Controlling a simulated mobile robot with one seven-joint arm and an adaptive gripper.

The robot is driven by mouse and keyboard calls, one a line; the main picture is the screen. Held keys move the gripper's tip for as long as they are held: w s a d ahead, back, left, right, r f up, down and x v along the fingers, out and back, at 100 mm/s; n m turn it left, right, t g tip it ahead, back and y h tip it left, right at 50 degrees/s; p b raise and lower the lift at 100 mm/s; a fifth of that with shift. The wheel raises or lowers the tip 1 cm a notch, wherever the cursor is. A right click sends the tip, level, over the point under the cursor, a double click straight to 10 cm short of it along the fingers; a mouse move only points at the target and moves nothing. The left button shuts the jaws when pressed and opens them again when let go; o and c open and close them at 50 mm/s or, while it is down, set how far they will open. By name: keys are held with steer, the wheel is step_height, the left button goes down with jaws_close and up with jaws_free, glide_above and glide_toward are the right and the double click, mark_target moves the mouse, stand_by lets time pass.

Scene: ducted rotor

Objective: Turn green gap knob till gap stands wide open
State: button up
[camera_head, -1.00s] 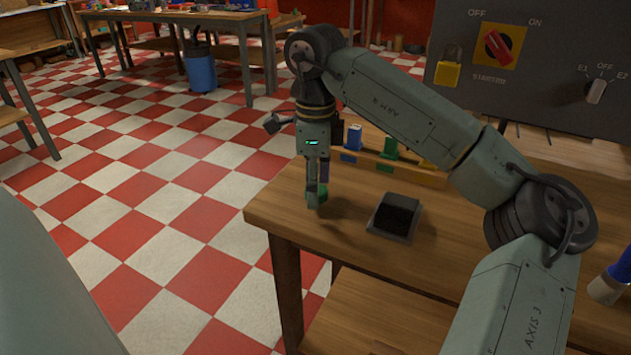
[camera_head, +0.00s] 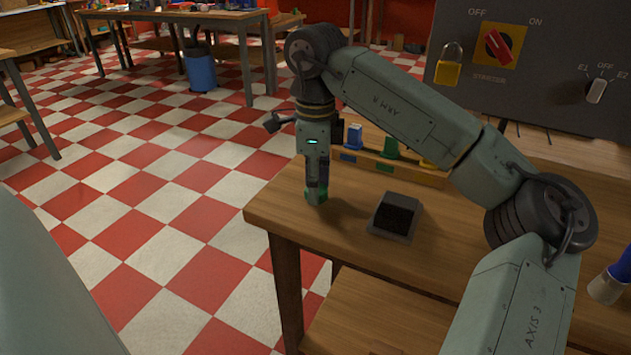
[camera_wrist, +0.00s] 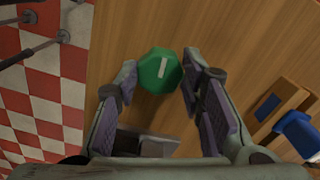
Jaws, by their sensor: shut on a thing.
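The green knob (camera_wrist: 160,70) is an eight-sided cap with a white line on top, seen from above on the wooden table. The line runs nearly up and down the picture, tilted slightly right. My gripper (camera_wrist: 157,80) points straight down with a finger on either side of the knob, shut on it. In the head view my gripper (camera_head: 317,193) stands near the table's front left corner, and a little of the green knob (camera_head: 315,199) shows at the fingertips. The gap itself cannot be made out.
A dark box with a sloped face (camera_head: 397,217) stands just right of my gripper. Behind is a wooden rack (camera_head: 385,168) with blue, green and yellow pieces. A grey switch panel (camera_head: 540,65) with a red switch and yellow padlock stands at the back right.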

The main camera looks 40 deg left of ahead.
steer(key=m, duration=0.4)
steer(key=shift+m, duration=0.4)
steer(key=m+b, duration=0.1)
steer(key=m, duration=0.4)
steer(key=shift+w, duration=0.1)
steer(key=m, duration=0.5)
steer(key=shift+b, duration=0.4)
steer(key=m, duration=0.4)
steer(key=shift+m+b, duration=0.4)
steer(key=o, duration=1.1)
steer(key=shift+o, duration=0.2)
